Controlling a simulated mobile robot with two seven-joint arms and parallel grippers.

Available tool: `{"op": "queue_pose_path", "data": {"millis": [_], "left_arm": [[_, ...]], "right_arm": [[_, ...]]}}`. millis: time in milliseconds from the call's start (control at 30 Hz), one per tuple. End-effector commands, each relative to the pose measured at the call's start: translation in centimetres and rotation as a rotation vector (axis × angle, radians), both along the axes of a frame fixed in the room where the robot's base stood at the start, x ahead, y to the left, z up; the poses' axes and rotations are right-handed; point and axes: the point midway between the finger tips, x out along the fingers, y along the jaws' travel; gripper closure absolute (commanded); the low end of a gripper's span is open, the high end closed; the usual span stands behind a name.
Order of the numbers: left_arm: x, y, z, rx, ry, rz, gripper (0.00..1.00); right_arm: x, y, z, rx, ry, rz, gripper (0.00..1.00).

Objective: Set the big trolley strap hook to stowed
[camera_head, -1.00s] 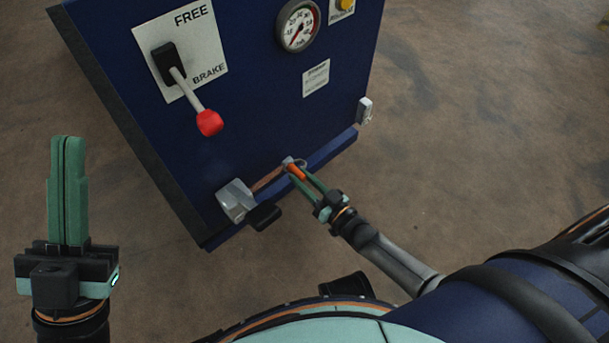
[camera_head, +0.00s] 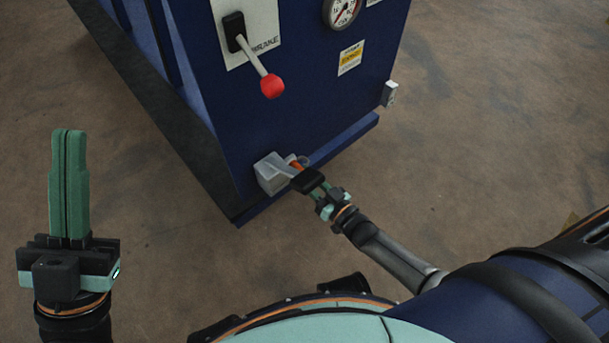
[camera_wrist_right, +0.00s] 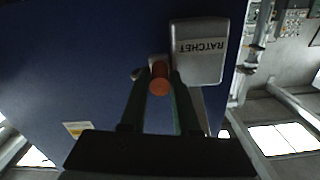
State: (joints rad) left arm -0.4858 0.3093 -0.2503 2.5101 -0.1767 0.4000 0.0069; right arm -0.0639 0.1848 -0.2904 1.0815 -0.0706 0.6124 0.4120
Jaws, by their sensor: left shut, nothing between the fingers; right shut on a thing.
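The big trolley (camera_head: 290,110) is a dark blue box. A grey ratchet block (camera_head: 268,178) sits low on its front panel; in the right wrist view it reads "RATCHET" (camera_wrist_right: 203,47). Just right of the block is the strap hook with an orange grip (camera_head: 296,165); the orange end (camera_wrist_right: 159,86) shows between the fingers in the wrist view. My left gripper (camera_head: 68,185) is shut, empty and upright, well away from the trolley.
A brake lever with a red knob (camera_head: 272,86) sticks out above the ratchet. A gauge (camera_head: 341,12) and a yellow label (camera_head: 350,58) are on the panel. A small grey bracket (camera_head: 389,94) is at its right edge. The floor (camera_head: 490,130) to the right is clear.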

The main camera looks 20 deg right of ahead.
Motion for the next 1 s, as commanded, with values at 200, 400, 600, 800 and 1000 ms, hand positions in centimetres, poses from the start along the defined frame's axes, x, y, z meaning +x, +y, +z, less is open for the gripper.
{"op": "queue_pose_path", "data": {"millis": [200,400,600,800,1000], "left_arm": [[-0.02,-0.04,-0.01,0.002,0.000,-0.002,1.00],[-0.04,-0.06,-0.03,0.004,0.000,-0.003,1.00],[-0.05,-0.07,-0.03,0.005,-0.001,-0.003,1.00],[-0.04,-0.07,-0.04,0.005,-0.001,-0.003,1.00],[-0.03,-0.08,0.03,0.004,0.000,-0.003,1.00]], "right_arm": [[-0.23,0.28,-0.18,0.000,0.003,0.005,1.00],[-0.31,0.46,-0.20,0.001,0.004,0.007,1.00],[-0.32,0.55,-0.21,0.002,0.004,0.008,0.56],[-0.20,0.36,-0.13,0.001,0.003,0.005,0.41],[-0.23,0.19,-0.05,0.000,0.002,0.003,0.41]]}}
